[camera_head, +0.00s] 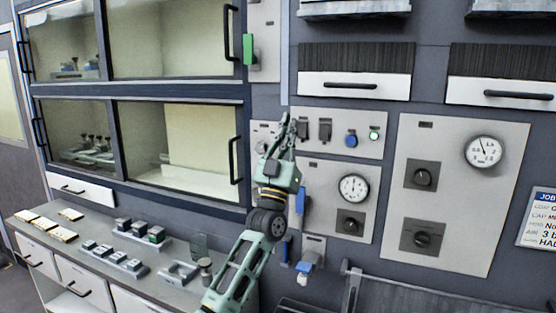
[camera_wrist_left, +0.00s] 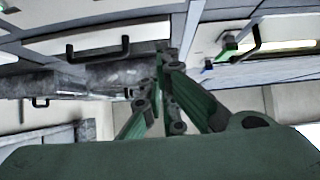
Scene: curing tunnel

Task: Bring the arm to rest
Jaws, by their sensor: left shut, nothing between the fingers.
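My left arm comes up from the bottom of the head view, with green links and a dark joint. My left gripper (camera_head: 287,128) points upward in front of the control panel, its fingers together and nothing between them. It overlaps the left part of the switch plate (camera_head: 343,149) in the picture; I cannot tell whether it touches it. In the left wrist view the gripper's closed green and grey fingers (camera_wrist_left: 163,62) reach up the middle of the picture. My right gripper shows in neither view.
Gauge panels (camera_head: 465,253) with knobs stand right of the arm. A glass-fronted cabinet (camera_head: 170,94) with black handles is on the left. Below it a grey counter (camera_head: 88,225) carries several small blocks and trays. Drawers (camera_head: 355,87) stick out above the switches. A rail (camera_head: 430,284) runs low at right.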

